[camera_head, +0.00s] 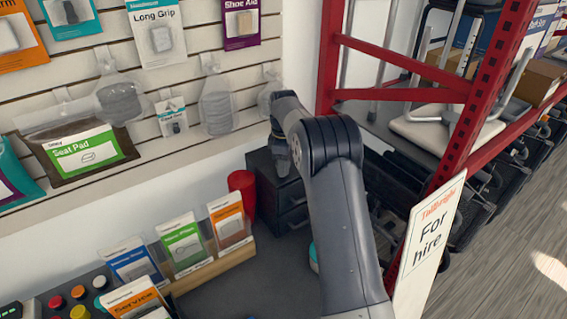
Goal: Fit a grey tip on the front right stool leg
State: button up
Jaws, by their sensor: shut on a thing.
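My gripper (282,160) is a small dark shape at the end of my bent grey arm. It points down just over or in front of a black drawer unit (290,203) by the wall. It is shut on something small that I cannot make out. A stool with a pale seat (445,128) and metal legs rests on the red rack at the right, well away from my gripper. I cannot tell which of its legs is the front right one. No loose grey tip can be picked out. Clear bags of grey round pieces (217,110) hang on the slatted wall.
A red cup (242,190) stands left of the drawers. Card packets (183,245) stand in a wooden holder on the grey counter (245,288). The red rack post (483,100) and a "For hire" sign (430,240) stand right of my arm. Some counter is clear.

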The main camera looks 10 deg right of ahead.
jog(key=shift+f, duration=0.15)
jog(key=o, duration=0.9)
jog(key=shift+o, duration=0.2)
notch_tip(320, 180, up, 12)
jog(key=shift+f+b, duration=0.1)
jog(key=shift+b, duration=0.25)
jog(key=shift+o, duration=0.4)
jog(key=shift+r, duration=0.2)
jog(key=s+a+f+n+t+h+b, duration=0.2)
jog(key=s+a+f+n+t+h, duration=0.15)
jog(key=n, duration=1.05)
jog(key=shift+y, duration=0.25)
jog(key=p+x, duration=0.1)
jog(key=x, duration=0.2)
jog(key=p+x, duration=0.1)
jog(key=x, duration=0.6)
jog(key=shift+w+d+p, duration=0.15)
jog(key=shift+d+p, duration=0.15)
jog(key=shift+p, duration=0.1)
